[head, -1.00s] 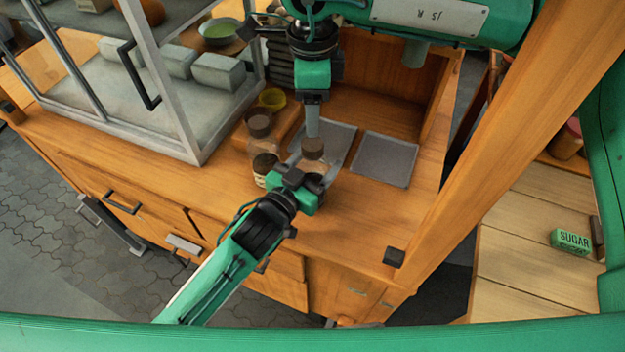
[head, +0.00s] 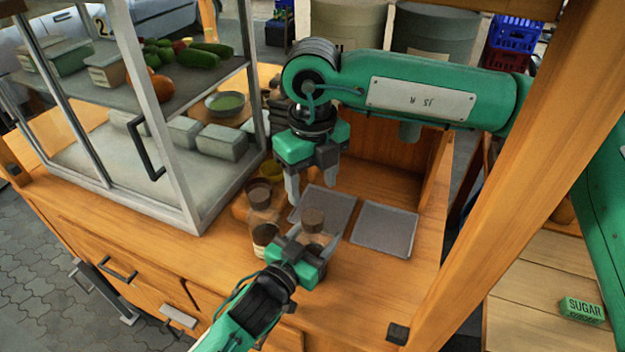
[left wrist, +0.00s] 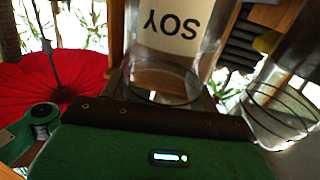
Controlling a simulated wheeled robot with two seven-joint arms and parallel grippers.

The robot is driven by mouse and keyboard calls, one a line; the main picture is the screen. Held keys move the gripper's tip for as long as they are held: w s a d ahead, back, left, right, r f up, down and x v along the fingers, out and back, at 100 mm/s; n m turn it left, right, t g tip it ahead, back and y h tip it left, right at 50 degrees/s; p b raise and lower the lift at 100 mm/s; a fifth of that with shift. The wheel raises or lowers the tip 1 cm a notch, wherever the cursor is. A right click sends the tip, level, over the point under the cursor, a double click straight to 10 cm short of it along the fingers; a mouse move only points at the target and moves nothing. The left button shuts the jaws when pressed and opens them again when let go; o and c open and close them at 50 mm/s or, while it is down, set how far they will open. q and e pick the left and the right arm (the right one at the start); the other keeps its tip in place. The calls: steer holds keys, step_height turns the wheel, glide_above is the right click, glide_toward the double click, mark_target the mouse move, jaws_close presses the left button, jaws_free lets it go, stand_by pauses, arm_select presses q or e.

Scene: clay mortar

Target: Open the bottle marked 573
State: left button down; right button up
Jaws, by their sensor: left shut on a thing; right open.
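A clear bottle with a brown cap (head: 313,219) stands at the counter's front. My left gripper (head: 303,258) is shut on its body from the front. In the left wrist view the held bottle (left wrist: 172,45) has a pale label reading SOY upside down; I see no 573. My right gripper (head: 309,188) is open and empty, pointing down just above and behind the cap. A second brown-capped bottle (head: 261,196) stands to the left; a clear bottle also shows at right in the left wrist view (left wrist: 283,100).
Two grey trays (head: 383,228) lie on the counter behind and right of the held bottle. A framed glass case (head: 190,205) stands left. A wooden post (head: 500,170) rises at right. A sugar box (head: 581,310) sits on the right-hand boards.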

mark_target(312, 216)
steer(key=m, duration=1.2)
steer(key=shift+m, duration=0.3)
steer(key=m, duration=0.3)
steer(key=shift+m, duration=0.3)
steer(key=shift+f, duration=4)
steer(key=c, duration=1)
steer(key=shift+c, duration=0.2)
